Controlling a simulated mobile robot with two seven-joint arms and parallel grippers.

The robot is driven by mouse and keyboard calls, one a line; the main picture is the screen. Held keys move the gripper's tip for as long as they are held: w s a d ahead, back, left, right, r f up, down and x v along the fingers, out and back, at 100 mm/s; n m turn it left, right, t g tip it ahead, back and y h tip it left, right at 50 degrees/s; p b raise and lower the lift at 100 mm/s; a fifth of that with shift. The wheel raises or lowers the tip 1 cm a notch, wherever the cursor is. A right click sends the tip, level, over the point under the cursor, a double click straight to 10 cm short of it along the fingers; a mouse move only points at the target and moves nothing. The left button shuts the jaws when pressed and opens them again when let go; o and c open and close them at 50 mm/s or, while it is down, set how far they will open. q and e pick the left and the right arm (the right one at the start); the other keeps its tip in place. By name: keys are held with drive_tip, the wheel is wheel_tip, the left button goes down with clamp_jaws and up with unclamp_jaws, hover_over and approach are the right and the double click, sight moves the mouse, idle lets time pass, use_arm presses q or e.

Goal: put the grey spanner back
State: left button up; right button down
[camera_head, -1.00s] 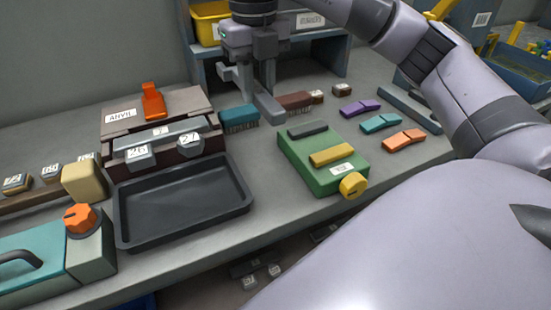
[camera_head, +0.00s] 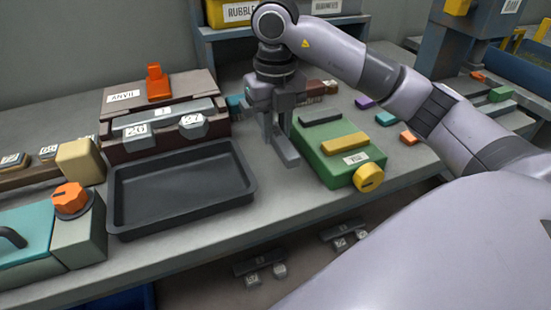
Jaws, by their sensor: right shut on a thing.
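My right gripper (camera_head: 279,132) points down over the bench, between the black tray and the green box. It is shut on a grey bar-shaped piece (camera_head: 287,154), which I take to be the grey spanner. The piece hangs below the fingers, close to the left side of the green box (camera_head: 320,150); whether it touches anything is unclear. The fingers hide part of it. My left gripper is not in view.
An empty black tray (camera_head: 118,208) lies left of the gripper. Behind it is the ANVIL block (camera_head: 123,97) with an orange piece on top. A teal brush (camera_head: 235,107) is partly hidden behind my gripper. Purple, teal and orange pieces (camera_head: 386,119) lie to the right.

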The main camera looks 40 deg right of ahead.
sight(275, 131)
drive_tip(key=shift+f+b, duration=0.35)
drive_tip(key=shift+f, duration=2.7)
drive_tip(key=shift+f+b, duration=0.2)
drive_tip(key=shift+b, duration=0.1)
drive_tip(key=c, duration=0.9)
unclamp_jaws()
drive_tip(key=shift+r, duration=0.1)
wheel_tip(275, 131, up, 12)
drive_tip(key=p, duration=0.3)
drive_tip(key=shift+r+p, duration=0.1)
drive_tip(key=shift+p, duration=0.25)
